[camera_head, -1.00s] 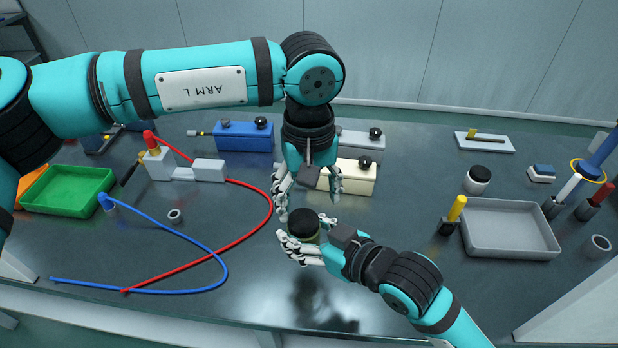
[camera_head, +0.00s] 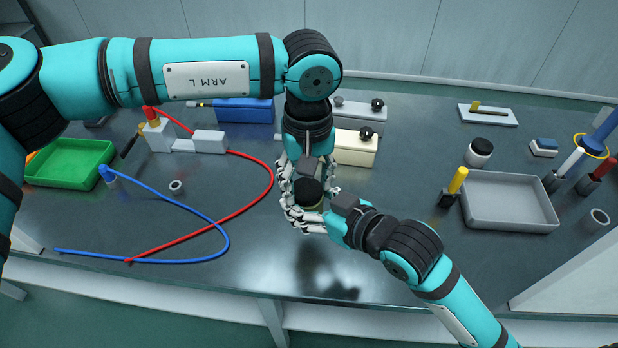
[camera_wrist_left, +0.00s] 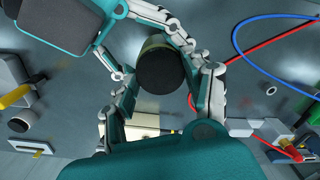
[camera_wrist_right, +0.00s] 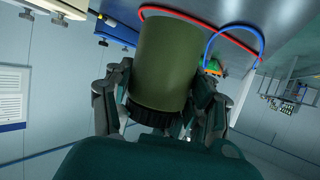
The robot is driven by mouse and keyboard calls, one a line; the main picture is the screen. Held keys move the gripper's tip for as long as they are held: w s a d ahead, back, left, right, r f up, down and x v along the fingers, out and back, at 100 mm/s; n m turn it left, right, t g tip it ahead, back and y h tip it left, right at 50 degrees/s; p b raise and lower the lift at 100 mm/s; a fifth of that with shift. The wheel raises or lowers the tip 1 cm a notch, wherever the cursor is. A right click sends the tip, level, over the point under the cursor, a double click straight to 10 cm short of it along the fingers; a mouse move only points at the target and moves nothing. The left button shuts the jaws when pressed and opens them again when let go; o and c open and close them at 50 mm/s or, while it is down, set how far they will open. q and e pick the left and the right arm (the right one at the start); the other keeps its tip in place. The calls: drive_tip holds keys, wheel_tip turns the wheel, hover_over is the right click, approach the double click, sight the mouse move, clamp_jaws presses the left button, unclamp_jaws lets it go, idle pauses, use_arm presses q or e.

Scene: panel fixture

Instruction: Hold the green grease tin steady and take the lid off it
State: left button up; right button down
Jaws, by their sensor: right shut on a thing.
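The green grease tin (camera_wrist_right: 165,60) shows large in the right wrist view, with its black ribbed lid (camera_wrist_right: 150,114) on it. My right gripper (camera_head: 316,210) is shut on the tin and holds it above the table near the front. In the head view the lid (camera_head: 308,191) faces up and the tin's body is mostly hidden by fingers. My left gripper (camera_wrist_left: 162,92) is open, its fingers on both sides of the lid; a gap shows beside the lid in the left wrist view.
A cream block (camera_head: 356,149) and a blue block (camera_head: 245,111) stand behind the grippers. Red and blue hoses (camera_head: 200,214) curve over the table at left, near a green tray (camera_head: 72,180). A grey tray (camera_head: 508,226) lies at right.

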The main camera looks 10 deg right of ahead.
use_arm(q)
drive_tip(key=shift+d+r, duration=0.1)
drive_tip(key=shift+d, duration=0.25)
drive_tip(key=shift+c, duration=1.1)
drive_tip(key=o, duration=1.2)
drive_tip(key=shift+o, duration=0.5)
drive_tip(key=shift+a, duration=0.1)
